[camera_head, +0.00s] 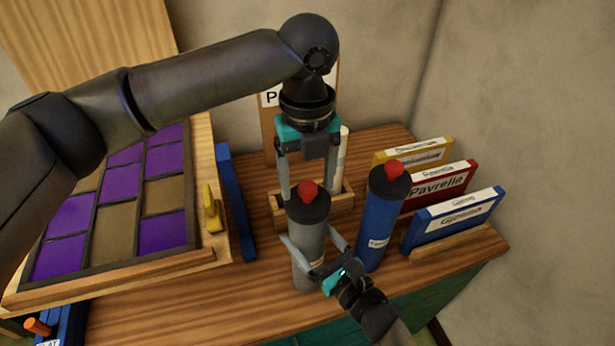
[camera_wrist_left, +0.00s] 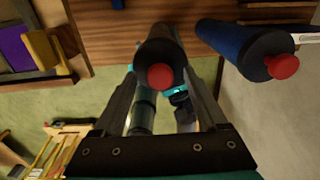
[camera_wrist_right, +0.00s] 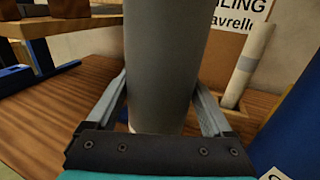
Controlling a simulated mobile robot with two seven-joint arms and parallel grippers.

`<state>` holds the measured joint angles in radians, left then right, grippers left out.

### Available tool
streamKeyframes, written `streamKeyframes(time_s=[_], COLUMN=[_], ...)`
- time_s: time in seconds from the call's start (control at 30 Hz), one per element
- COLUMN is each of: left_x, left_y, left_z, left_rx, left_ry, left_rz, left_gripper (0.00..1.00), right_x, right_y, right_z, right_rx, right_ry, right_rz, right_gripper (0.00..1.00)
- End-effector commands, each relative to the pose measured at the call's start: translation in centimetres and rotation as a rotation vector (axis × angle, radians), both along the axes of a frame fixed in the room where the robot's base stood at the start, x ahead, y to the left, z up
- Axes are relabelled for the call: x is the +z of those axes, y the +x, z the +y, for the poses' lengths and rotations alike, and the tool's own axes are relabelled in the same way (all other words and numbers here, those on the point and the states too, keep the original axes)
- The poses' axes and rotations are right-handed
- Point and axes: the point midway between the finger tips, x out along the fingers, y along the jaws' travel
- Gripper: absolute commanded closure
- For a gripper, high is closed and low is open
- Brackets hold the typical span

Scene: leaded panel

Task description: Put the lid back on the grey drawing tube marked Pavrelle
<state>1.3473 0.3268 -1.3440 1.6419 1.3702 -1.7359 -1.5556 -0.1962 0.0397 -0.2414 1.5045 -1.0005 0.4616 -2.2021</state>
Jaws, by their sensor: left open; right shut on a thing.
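The grey drawing tube (camera_head: 308,240) stands upright on the wooden bench top. A dark lid (camera_head: 309,206) with a red knob (camera_head: 307,188) sits at its top; whether it is fully seated I cannot tell. My right gripper (camera_head: 312,250) is shut around the tube's lower body, seen close in the right wrist view (camera_wrist_right: 163,70). My left gripper (camera_head: 308,187) points down over the lid, open. In the left wrist view the lid (camera_wrist_left: 160,50) shows beyond and between the spread fingers. The tube's small label (camera_head: 316,263) is partly hidden and unreadable.
A blue tube (camera_head: 378,225) with a red-knobbed dark lid stands close on the right. Yellow, red and blue binders (camera_head: 455,220) stand further right. A wooden holder (camera_head: 340,203) with a pale roll is behind. The purple-paned panel (camera_head: 165,232) fills the left.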

Motion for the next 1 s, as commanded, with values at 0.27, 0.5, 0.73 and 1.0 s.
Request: streamKeyframes(time_s=[0.27,0.5,0.73,1.0], left_x=[2.8,8.0,11.3,12.1], left_y=[0.1,0.1,0.0,0.0], left_z=[-0.1,-0.1,0.0,0.0], left_rx=[-0.001,0.000,0.000,0.000], left_ry=[-0.002,-0.002,0.000,0.000], left_rz=[-0.004,-0.005,-0.001,0.001], left_gripper=[0.25,0.25,0.25,0.25], right_x=[0.0,0.0,0.0,0.0], right_y=[0.0,0.0,0.0,0.0], right_z=[0.0,0.0,0.0,0.0], right_rx=[0.000,0.000,0.000,0.000], right_ry=[0.000,0.000,0.000,0.000], right_rz=[0.000,0.000,0.000,0.000], right_gripper=[1.00,1.00,1.00,1.00])
